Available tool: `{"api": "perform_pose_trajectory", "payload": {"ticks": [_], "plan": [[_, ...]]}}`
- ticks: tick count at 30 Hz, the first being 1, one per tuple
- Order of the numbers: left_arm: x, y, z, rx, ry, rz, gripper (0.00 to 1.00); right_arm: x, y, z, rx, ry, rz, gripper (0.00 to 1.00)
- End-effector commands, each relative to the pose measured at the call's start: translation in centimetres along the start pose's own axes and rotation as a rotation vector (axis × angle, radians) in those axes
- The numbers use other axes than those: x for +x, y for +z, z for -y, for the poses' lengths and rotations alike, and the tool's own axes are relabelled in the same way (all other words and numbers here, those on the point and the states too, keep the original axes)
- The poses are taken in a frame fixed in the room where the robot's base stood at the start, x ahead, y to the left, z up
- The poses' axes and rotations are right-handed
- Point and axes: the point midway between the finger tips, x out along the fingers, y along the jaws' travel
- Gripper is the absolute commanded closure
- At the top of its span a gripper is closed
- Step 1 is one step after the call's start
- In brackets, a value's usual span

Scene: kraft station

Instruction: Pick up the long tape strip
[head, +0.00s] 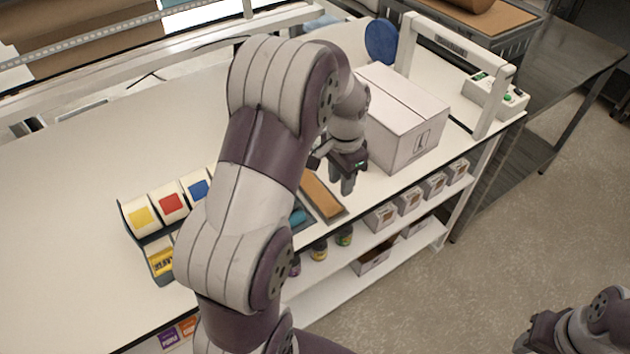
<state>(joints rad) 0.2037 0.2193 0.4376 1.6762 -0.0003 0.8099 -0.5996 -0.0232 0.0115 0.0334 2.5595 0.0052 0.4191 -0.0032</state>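A long brown strip (318,192), which looks like the long tape strip, lies in a shallow grey tray near the front edge of the white table. My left gripper (343,188) points down just right of the strip, beside the white box. Its two fingers show close together, and no object shows between them. Whether they touch each other is too small to tell. My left arm hides the part of the table left of the strip. My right gripper (528,335) is at the bottom right, over the floor, away from the table; its finger gap does not show clearly.
A closed white box (405,120) stands close behind and right of the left gripper. A white frame (493,95) arches beyond it. A dispenser with yellow, red and blue rolls (170,203) stands at left. A lower shelf (400,255) holds small boxes and jars. The table's left part is clear.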

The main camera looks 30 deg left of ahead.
Motion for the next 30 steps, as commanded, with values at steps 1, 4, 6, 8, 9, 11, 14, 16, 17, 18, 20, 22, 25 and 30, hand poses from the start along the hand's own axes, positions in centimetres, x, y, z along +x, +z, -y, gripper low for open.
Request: {"api": "perform_pose_trajectory", "payload": {"ticks": [1, 4, 6, 8, 9, 11, 14, 16, 17, 18, 20, 22, 25, 30], "plan": [[0.9, 0.1, -0.1, -0.001, 0.003, 0.005, 0.67, -0.5, -0.1, 0.0, 0.000, 0.000, 0.000, 0.57], [3.0, 0.0, 0.0, -0.002, 0.002, 0.003, 0.67, -0.8, -0.1, 0.0, 0.000, 0.000, 0.000, 0.57], [4.0, 0.0, 0.0, -0.002, 0.001, 0.002, 0.67, -0.9, -0.1, 0.0, 0.000, 0.000, 0.000, 0.57], [4.5, 0.0, 0.0, -0.002, 0.001, 0.001, 0.67, -1.1, -0.1, 0.0, 0.000, 0.000, 0.000, 0.57], [4.9, 0.0, 0.0, -0.003, 0.002, 0.002, 0.67, -1.4, -0.1, 0.0, 0.000, 0.000, 0.000, 0.57], [5.9, 0.0, -0.1, -0.003, 0.003, 0.004, 0.67, -2.1, -0.2, 0.0, 0.000, 0.000, 0.000, 0.57], [8.0, -0.1, 0.0, -0.003, 0.002, 0.003, 0.67, -2.8, -0.3, 0.0, 0.000, 0.000, 0.000, 0.57], [9.0, -0.2, 0.0, -0.003, 0.001, 0.001, 0.67, -2.9, -0.3, 0.0, 0.000, 0.000, 0.000, 0.57], [9.3, -0.2, 0.0, -0.003, 0.000, 0.000, 0.67, -2.9, -0.3, 0.0, 0.000, 0.000, 0.000, 0.57], [9.6, -0.2, 0.0, -0.003, 0.000, 0.000, 0.67, -2.9, -0.3, 0.0, 0.000, 0.000, 0.000, 0.57], [9.8, -0.2, 0.0, -0.003, 0.000, -0.001, 0.67, -2.8, -0.3, 0.0, 0.000, 0.000, 0.000, 0.57], [9.8, -0.2, 0.1, -0.003, -0.001, -0.001, 0.67, -2.8, -0.3, 0.0, 0.000, 0.000, 0.000, 0.57], [9.8, -0.2, 0.0, -0.003, -0.001, -0.001, 0.77, -2.8, -0.3, 0.0, 0.000, 0.000, 0.000, 0.57], [9.8, -0.2, 0.1, -0.004, -0.001, -0.001, 1.00, -2.8, -0.3, 0.0, 0.000, 0.000, 0.000, 0.57]]}}
